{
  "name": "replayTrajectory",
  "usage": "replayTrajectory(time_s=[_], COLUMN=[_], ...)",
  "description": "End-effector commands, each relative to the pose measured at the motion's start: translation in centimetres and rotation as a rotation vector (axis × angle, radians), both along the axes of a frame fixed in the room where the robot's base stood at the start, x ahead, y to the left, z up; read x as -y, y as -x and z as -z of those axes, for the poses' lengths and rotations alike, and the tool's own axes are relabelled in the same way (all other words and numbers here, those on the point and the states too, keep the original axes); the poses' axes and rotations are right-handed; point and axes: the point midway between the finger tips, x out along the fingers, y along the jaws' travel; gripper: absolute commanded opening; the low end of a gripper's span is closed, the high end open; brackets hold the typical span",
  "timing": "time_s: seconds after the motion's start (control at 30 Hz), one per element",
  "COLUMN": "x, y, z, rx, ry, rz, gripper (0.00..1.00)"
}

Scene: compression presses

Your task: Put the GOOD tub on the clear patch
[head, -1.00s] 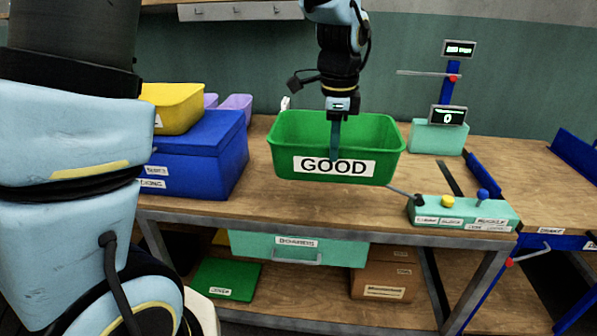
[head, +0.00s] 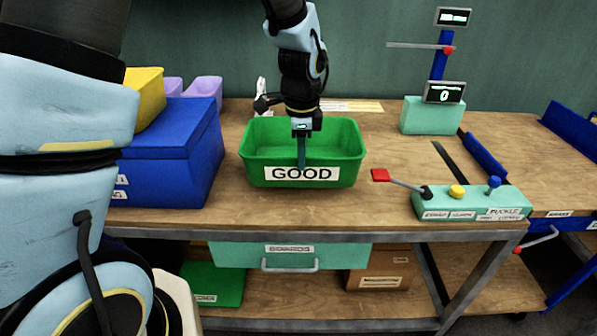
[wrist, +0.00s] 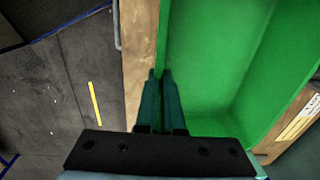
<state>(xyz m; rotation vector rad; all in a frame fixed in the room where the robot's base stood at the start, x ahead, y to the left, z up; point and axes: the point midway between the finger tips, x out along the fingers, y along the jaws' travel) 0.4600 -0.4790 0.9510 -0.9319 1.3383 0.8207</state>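The green GOOD tub (head: 258,172) is upright over the wooden bench (head: 240,208), right of the blue box. Its white GOOD label faces me. My gripper (head: 301,168) points down at the middle of the tub's near wall. In the wrist view my gripper (wrist: 159,75) has its two fingers close together at that wall, with the tub's green inside (wrist: 225,60) to the right. The tub looks empty. I cannot tell whether its base touches the bench. Bare wood shows in front of the tub and to its right.
A blue box (head: 165,150) with a yellow tub (head: 147,95) on top stands close left. A control panel (head: 470,203) with a red-ended lever (head: 381,175) is at right, a display stand (head: 430,115) behind it. A labelled strip (head: 352,106) lies at the back.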

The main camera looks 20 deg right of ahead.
Motion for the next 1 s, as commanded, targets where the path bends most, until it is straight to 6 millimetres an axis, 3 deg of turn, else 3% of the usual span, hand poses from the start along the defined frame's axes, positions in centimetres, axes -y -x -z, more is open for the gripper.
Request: replayTrajectory(time_s=[0.4, 0.8, 1.0], x=[0.0, 0.1, 0.0], y=[0.0, 0.0, 0.0], z=[4.7, 5.4, 5.3], rx=[0.000, 0.001, 0.000], ry=[0.001, 0.003, 0.001], rz=[0.000, 0.000, 0.000], gripper=[0.00, 0.00, 0.25])
